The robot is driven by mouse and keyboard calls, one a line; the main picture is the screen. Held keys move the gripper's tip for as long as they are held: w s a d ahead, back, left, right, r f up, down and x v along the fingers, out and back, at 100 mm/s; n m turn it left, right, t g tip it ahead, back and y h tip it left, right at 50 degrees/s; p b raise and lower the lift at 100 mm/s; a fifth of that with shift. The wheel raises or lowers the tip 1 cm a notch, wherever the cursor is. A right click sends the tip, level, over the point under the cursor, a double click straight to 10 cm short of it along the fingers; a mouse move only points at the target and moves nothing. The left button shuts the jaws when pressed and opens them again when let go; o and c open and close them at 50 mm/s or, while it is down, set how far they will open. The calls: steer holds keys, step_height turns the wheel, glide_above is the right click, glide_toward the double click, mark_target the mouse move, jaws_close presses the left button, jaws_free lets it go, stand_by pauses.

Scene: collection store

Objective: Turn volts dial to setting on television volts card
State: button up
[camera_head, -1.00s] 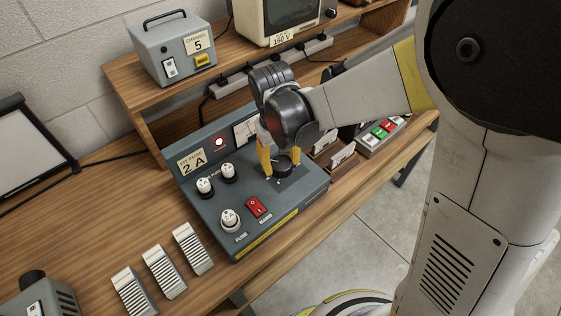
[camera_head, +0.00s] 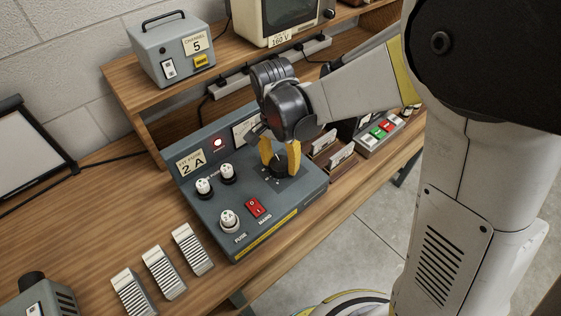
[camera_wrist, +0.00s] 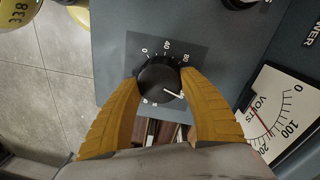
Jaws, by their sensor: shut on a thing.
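The black volts dial (camera_head: 278,167) sits on the sloping grey panel (camera_head: 207,214). In the wrist view the dial (camera_wrist: 157,86) has a white pointer line toward the lower right, past the 80 mark, near a mark partly hidden by a finger. The scale shows 0, 40 and 80. My gripper (camera_head: 280,157) has its yellow fingers on both sides of the dial and is shut on it; the fingers also show in the wrist view (camera_wrist: 161,82). The volts card (camera_head: 280,41) under the television (camera_head: 279,20) reads 160 V. The volts meter (camera_wrist: 278,110) shows a red needle between 100 and 200.
A red mains switch (camera_head: 258,208), white fuse caps (camera_head: 229,219) and a lit red lamp (camera_head: 217,144) share the panel. Card holders (camera_head: 333,160) stand close to its right. A channel box (camera_head: 172,52) stands on the shelf. Ribbed blocks (camera_head: 163,271) lie at front left.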

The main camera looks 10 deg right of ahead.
mark_target(278, 160)
steer(key=shift+m, duration=1.2)
steer(key=o, duration=1.2)
steer(key=shift+r, duration=0.1)
steer(key=r, duration=1.1)
steer(key=shift+w+a+r, duration=0.3)
steer(key=shift+r, duration=0.05)
